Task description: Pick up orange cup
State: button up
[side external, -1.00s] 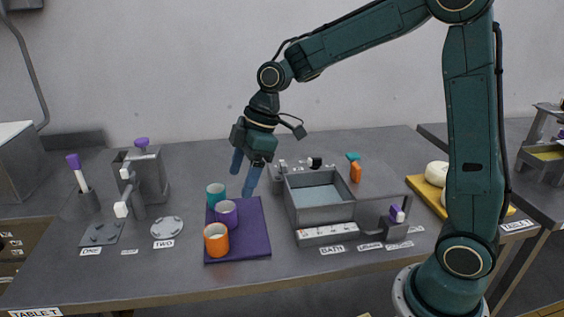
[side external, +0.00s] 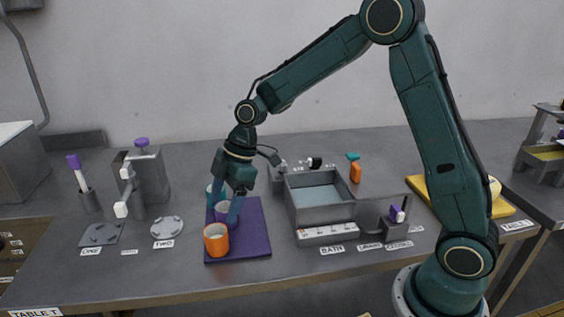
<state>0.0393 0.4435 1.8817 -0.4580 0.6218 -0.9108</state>
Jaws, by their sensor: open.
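The orange cup (side external: 216,239) stands upright at the front left of the purple mat (side external: 255,240). A purple cup (side external: 222,209) stands just behind it, partly hidden by my gripper. A teal cup (side external: 210,195) is farther back, also partly covered. My gripper (side external: 224,206) is open and points down, its blue fingers in front of the teal and purple cups in this view. One fingertip appears just above and behind the orange cup's rim. I cannot tell whether it touches any cup. The orange cup is not held.
A grey bath box (side external: 321,226) stands to the right of the mat. Left are a round plate (side external: 167,228), a grey dispenser-like block (side external: 147,172) and a holder with a purple-topped stick (side external: 90,200).

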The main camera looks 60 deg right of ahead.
jog(key=shift+x, duration=2.45)
jog(key=shift+x, duration=2.55)
jog(key=shift+s+a, duration=0.1)
jog(key=shift+s, duration=0.05)
jog(key=c, duration=1.1)
jog(key=shift+r, duration=0.2)
notch_tip(320, 180, up, 20)
jog(key=shift+f, duration=0.15)
